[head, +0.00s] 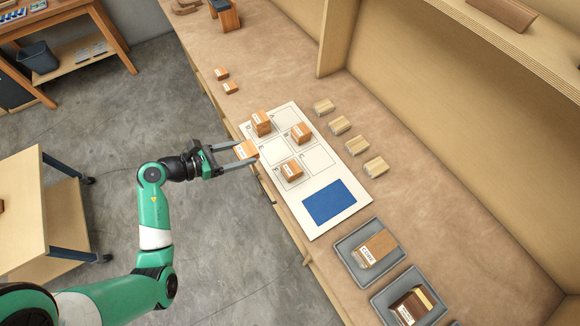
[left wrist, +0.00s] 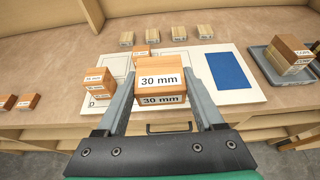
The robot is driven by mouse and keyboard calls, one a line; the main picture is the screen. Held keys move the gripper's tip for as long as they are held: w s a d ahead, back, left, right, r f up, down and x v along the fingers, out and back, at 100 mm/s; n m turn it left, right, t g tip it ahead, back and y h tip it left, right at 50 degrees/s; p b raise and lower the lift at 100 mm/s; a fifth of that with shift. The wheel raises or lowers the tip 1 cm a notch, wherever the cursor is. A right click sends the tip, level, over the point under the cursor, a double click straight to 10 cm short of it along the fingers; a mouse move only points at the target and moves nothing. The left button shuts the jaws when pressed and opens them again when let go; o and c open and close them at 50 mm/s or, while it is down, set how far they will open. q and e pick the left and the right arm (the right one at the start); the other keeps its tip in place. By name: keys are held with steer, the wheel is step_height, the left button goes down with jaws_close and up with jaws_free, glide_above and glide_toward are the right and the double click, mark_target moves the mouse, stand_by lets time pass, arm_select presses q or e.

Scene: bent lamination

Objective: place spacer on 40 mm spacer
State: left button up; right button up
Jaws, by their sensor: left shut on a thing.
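My left gripper (head: 232,156) is shut on an orange-brown spacer (head: 246,150), held at the near edge of the white board (head: 332,171). In the left wrist view the held spacer (left wrist: 159,71) reads "30 mm". Other spacers sit on the board, one farther back (head: 300,132) and one near the blue patch (head: 291,170). My right gripper is out of view.
Two small labelled blocks (head: 230,88) lie on the bench left of the board. Several pale wooden pieces (head: 339,125) line its far side. Grey trays (head: 341,246) with larger blocks stand at the right. A shelf wall (head: 440,120) rises behind.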

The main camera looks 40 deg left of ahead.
arm_select(q)
steer(key=w+d+f+b, duration=0.1)
steer(key=w+d+f, duration=0.3)
steer(key=w+d, duration=0.15)
steer(key=b, duration=0.2)
glide_above(288, 170)
steer(key=s, duration=0.1)
steer(key=f, duration=0.4)
steer(key=shift+s+a, duration=0.15)
steer(key=shift+a, duration=0.15)
steer(key=shift+w+d+f, duration=0.1)
steer(key=shift+w+f, duration=0.15)
steer(key=shift+w+d+f+b, duration=0.15)
steer(key=shift+f+b, duration=0.4)
steer(key=shift+f, duration=0.45)
steer(key=shift+w+d+f+b, duration=0.1)
steer(key=shift+f+b, duration=0.4)
steer(key=shift+f, duration=0.5)
steer(key=shift+f, duration=0.15)
steer(key=o, duration=1.4)
